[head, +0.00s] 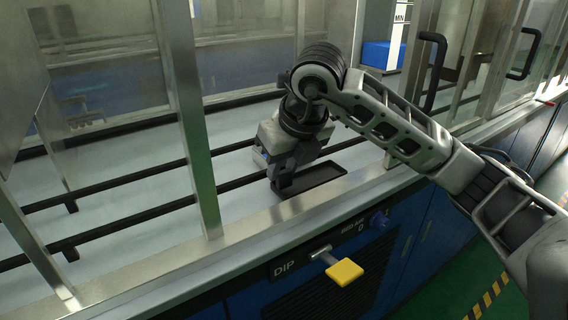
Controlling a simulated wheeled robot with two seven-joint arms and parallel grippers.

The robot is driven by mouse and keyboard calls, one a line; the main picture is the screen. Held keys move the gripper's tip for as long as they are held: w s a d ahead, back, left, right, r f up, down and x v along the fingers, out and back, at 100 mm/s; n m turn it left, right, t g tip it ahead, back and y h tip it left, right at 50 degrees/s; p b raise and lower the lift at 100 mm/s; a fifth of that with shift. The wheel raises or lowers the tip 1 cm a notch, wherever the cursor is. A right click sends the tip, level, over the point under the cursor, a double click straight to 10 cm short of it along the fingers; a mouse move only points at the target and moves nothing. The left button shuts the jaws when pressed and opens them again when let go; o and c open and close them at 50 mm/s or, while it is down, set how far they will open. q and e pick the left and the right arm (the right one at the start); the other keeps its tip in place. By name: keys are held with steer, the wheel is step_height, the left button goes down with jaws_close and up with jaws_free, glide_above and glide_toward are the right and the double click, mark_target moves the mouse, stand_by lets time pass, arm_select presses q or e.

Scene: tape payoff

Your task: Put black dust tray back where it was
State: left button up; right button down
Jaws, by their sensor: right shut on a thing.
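The black dust tray (312,179) is a shallow, dark rectangular tray at the front of the white machine deck, just inside the metal sill. My right arm comes in from the right, and my right gripper (280,186) points down at the tray's left end. The gripper is shut on the tray there; its fingertips are largely hidden by the gripper body. The tray looks level and at or close to the deck; I cannot tell whether it touches. My left gripper is not in view.
Black rails (130,221) run along the white deck (137,253). A metal post (189,120) stands left of my arm. The metal sill (240,248) borders the front, with a yellow pedal-like tab (344,272) below it. Glass doors with black handles (524,55) stand at right.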

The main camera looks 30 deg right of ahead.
steer(key=shift+f, duration=0.1)
steer(key=c, duration=1.1)
jaws_free()
steer(key=shift+c, duration=0.2)
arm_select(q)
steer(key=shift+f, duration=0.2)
arm_select(e)
steer(key=shift+r, duration=0.2)
arm_select(q)
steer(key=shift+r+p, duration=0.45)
steer(key=shift+p, duration=0.4)
arm_select(e)
steer(key=v, duration=1.2)
